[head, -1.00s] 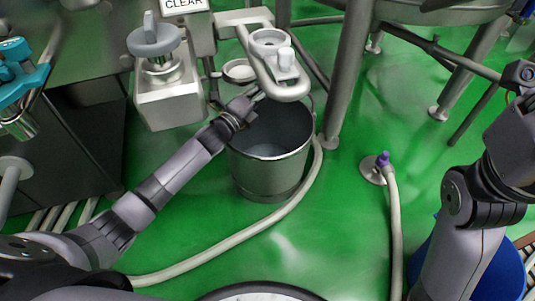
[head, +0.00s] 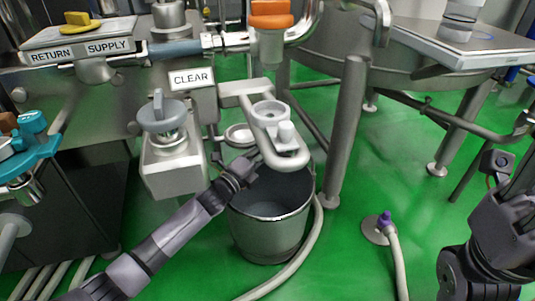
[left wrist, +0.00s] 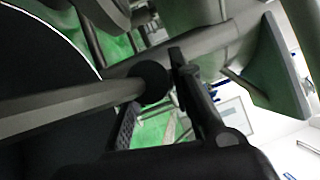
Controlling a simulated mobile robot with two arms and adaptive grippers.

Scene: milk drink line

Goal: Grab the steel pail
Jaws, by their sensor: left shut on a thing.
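The steel pail (head: 268,236) stands upright on the green floor in the middle of the head view, below a white clamp-like fitting. My left gripper (head: 246,166) reaches in from the left to the pail's upper left side, just under the fitting. It is shut on the pail, but the exact part held is hard to make out in the head view. In the left wrist view the dark fingers (left wrist: 155,88) close at a grey bar with a dark round end. My right arm stands at the right edge; its fingers do not show.
The white fitting (head: 275,135) overhangs the pail closely. A steel block with a grey knob (head: 162,115) is left of it. A steel tank leg (head: 347,135) stands right behind the pail. A pale hose (head: 300,262) curves beside it; another hose with a purple end (head: 385,222) lies right.

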